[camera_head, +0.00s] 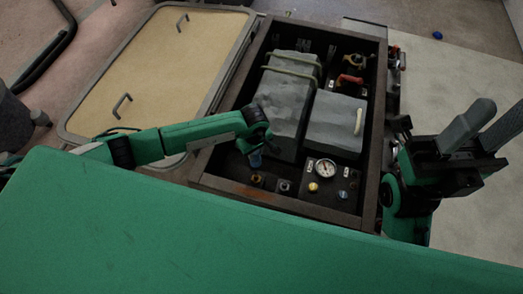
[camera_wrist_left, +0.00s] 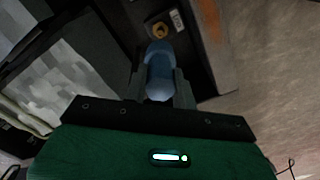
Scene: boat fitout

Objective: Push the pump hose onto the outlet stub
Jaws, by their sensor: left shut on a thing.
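The pump hose is a short blue piece (camera_wrist_left: 160,72) in the left wrist view, held between the grey fingers of my left gripper (camera_wrist_left: 163,88). In the head view, my left gripper (camera_head: 258,150) is over the front left part of the open box, and a bit of blue hose (camera_head: 255,161) shows below it. A brass fitting, seemingly the outlet stub (camera_wrist_left: 157,30), lies just beyond the hose's far end, beside a small label. I cannot tell whether they touch. It also shows in the head view (camera_head: 257,178). My right gripper (camera_head: 499,109) is open and empty, right of the box.
The dark box (camera_head: 290,200) has raised walls. Inside are a strapped grey block (camera_head: 283,105), a grey case with a pale handle (camera_head: 335,120), a gauge (camera_head: 325,168) and a red-handled valve (camera_head: 349,79). A tan hatch panel (camera_head: 165,65) lies at left.

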